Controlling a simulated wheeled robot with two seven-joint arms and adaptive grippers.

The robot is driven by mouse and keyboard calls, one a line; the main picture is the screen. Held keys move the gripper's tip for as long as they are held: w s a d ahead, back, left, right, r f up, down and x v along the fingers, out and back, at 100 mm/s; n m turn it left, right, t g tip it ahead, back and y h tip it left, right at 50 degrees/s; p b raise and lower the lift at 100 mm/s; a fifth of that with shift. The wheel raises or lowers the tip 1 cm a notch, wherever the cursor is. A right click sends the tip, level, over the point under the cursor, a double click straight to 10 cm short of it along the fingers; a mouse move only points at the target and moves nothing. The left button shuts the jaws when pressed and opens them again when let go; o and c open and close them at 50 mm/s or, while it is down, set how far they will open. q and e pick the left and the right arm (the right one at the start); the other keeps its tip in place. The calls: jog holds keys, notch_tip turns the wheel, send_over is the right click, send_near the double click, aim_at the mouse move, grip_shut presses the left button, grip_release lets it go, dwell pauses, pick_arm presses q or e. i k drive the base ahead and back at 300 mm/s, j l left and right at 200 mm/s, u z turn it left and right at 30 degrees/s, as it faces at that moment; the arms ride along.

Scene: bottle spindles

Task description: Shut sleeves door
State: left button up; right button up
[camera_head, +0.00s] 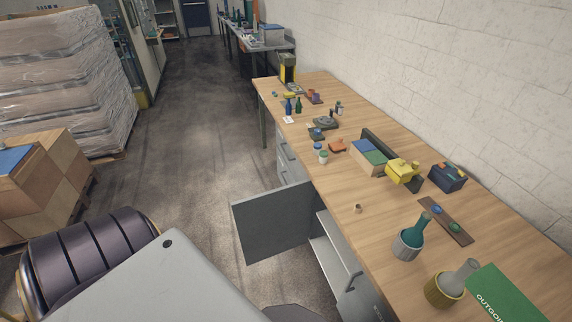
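A grey cabinet door (272,222) stands swung open under the wooden workbench (300,130), projecting left into the aisle. The cabinet opening (322,243) to its right shows a pale shelf or floor inside. I cannot read a label on this door, so I cannot tell from lettering whether it is the sleeves door. A front with a grey handle (352,282) lies to the right of the opening. Neither of my grippers is in view.
The bench top holds a teal bottle in a grey holder (408,243), a grey bottle in a yellow holder (446,290), a green "OUTGOING" mat (497,297) and yellow and blue devices. Cardboard boxes (50,180) and wrapped pallets (65,75) stand left. The aisle floor (195,120) is clear.

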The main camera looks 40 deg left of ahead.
aim_at(269, 223)
jog(key=j+z, duration=0.15)
jog(key=j, duration=0.4)
jog(key=j+z, duration=0.2)
jog(key=j, duration=0.4)
jog(key=j+z, duration=0.15)
jog(key=j, duration=0.4)
jog(key=j+z, duration=0.15)
jog(key=j, duration=0.4)
jog(key=k+j+z, duration=0.15)
jog(key=j, duration=0.4)
jog(key=k+j+z, duration=0.2)
jog(key=j, duration=0.35)
jog(key=j+z, duration=0.15)
jog(key=j, duration=0.35)
jog(key=k+j+z, duration=0.15)
jog(key=j, duration=0.3)
jog(key=k+j+z, duration=0.1)
jog(key=j, duration=0.35)
jog(key=k+j+z, duration=0.15)
jog(key=j, duration=0.3)
jog(key=k+j+z, duration=0.65)
jog(key=k+j, duration=0.05)
